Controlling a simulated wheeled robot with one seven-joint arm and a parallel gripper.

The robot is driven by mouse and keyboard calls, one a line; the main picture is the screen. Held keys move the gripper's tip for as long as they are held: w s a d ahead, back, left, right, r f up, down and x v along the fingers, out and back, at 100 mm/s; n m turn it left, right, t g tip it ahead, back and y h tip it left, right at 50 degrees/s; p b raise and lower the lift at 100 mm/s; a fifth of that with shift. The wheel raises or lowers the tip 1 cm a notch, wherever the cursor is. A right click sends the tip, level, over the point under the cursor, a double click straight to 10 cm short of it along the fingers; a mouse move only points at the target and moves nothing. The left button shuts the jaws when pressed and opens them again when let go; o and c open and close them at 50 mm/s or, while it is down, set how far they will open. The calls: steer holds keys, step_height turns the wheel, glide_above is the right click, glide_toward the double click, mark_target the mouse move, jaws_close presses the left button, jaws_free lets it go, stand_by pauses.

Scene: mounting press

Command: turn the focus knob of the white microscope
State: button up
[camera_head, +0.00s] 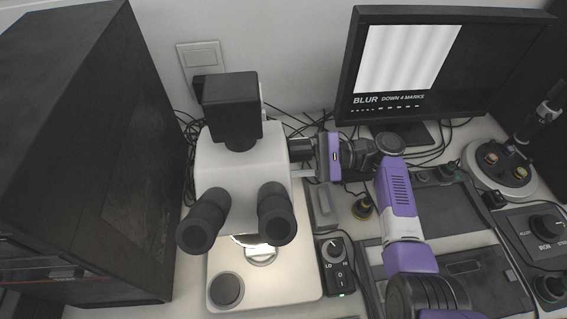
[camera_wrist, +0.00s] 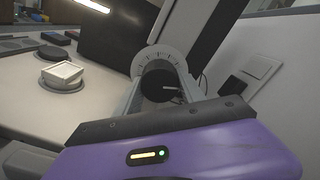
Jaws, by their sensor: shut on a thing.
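The white microscope (camera_head: 228,172) stands left of centre in the head view, with black eyepieces and a black camera on top. Its dark focus knob (camera_head: 300,148) is on its right side. In the wrist view the knob (camera_wrist: 159,86) sits before a pale dial with marks, a light pointer line on its face. My gripper (camera_head: 304,160) reaches it from the right. In the wrist view my gripper (camera_wrist: 162,90) is shut on the knob, one finger on each side. The monitor (camera_head: 412,65) shows a striped picture and "BLUR DOWN 4 MARKS".
A large black cabinet (camera_head: 80,150) stands left of the microscope. A small control box (camera_head: 336,262) with a dial stands at its front right. A wall switch (camera_head: 201,60) is behind. Cables lie behind the microscope. A round holder (camera_head: 502,170) and a dial panel (camera_head: 540,228) are far right.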

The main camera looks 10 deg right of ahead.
steer(key=n+b, duration=0.3)
steer(key=n, duration=0.1)
steer(key=shift+f, duration=0.2)
steer(key=shift+r+n+b, duration=0.15)
steer(key=shift+n+b, duration=0.65)
steer(key=shift+n, duration=0.6)
steer(key=shift+d, duration=0.1)
steer(key=o, duration=1.4)
steer(key=shift+c, duration=0.2)
steer(key=shift+r, duration=0.1)
steer(key=d+b, duration=0.1)
steer(key=d, duration=0.6)
steer(key=shift+d+b, duration=0.35)
steer(key=shift+d, duration=0.05)
